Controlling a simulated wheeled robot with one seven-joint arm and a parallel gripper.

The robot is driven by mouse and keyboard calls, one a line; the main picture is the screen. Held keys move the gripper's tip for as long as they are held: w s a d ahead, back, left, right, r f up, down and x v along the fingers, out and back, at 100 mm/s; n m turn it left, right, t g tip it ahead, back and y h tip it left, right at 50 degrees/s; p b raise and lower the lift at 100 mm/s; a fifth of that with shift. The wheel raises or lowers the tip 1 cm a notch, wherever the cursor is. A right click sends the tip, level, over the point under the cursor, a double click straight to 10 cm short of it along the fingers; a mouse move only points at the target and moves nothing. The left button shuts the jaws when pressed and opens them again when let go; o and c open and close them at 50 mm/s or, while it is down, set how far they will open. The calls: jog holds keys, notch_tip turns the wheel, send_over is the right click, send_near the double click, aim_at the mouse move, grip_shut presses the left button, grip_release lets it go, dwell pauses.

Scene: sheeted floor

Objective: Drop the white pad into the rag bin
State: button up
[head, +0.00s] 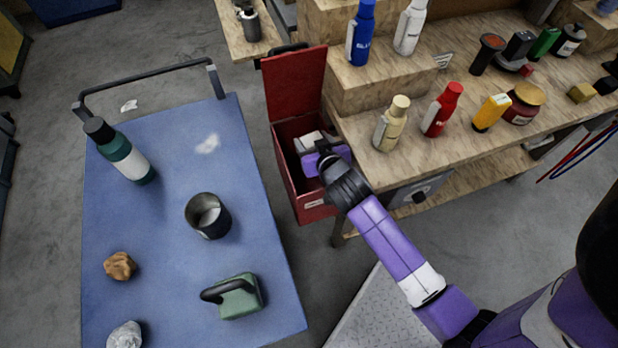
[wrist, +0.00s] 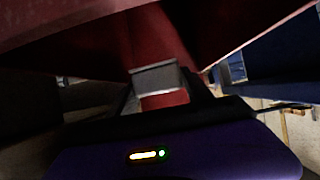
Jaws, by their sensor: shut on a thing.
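The rag bin (head: 287,185) is a tall red box with its lid (head: 294,82) tipped up and open, beside the workbench. My gripper (head: 308,150) reaches into the mouth of the bin, over its opening. In the wrist view my gripper (wrist: 162,92) is shut on the white pad (wrist: 155,76), which looks grey in the shade between the dark fingers. Red bin walls surround it there. In the head view a pale patch shows at the gripper's end, but I cannot clearly tell pad from gripper. The bin's floor is hidden.
The wooden workbench (head: 365,92) stands right of the bin, with several bottles, including a cream one (head: 392,124) near its edge. A blue cart (head: 165,215) at left carries a green bottle (head: 122,152), a dark cup (head: 208,216) and other items. Grey floor lies between.

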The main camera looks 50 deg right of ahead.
jog(key=o, duration=1.6)
jog(key=shift+b+v, duration=0.3)
jog(key=shift+v, duration=3.65)
